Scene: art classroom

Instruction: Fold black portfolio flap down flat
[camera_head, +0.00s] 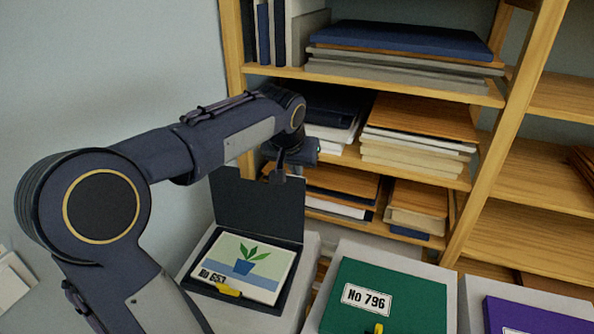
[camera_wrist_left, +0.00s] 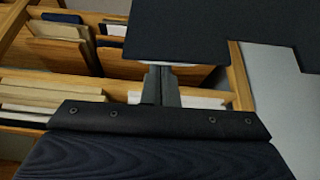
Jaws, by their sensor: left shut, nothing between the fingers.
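The black portfolio (camera_head: 190,284) lies open on a grey surface at the lower middle of the head view. Its black flap (camera_head: 240,205) stands nearly upright at the back. Inside lies a picture of a potted plant (camera_head: 262,255) with a number label and a yellow tab at its front edge. My left gripper (camera_head: 279,177) is shut and empty at the flap's upper edge, near its right part. In the left wrist view its fingers (camera_wrist_left: 160,80) point toward a dark panel (camera_wrist_left: 220,28), apparently the flap. I cannot tell whether they touch it. My right gripper is not in view.
A wooden shelf unit (camera_head: 372,75) with stacked boards and folders stands close behind the portfolio. A green portfolio (camera_head: 390,300) marked No 796 and a purple one (camera_head: 530,318) lie to the right. A plain wall is at the left.

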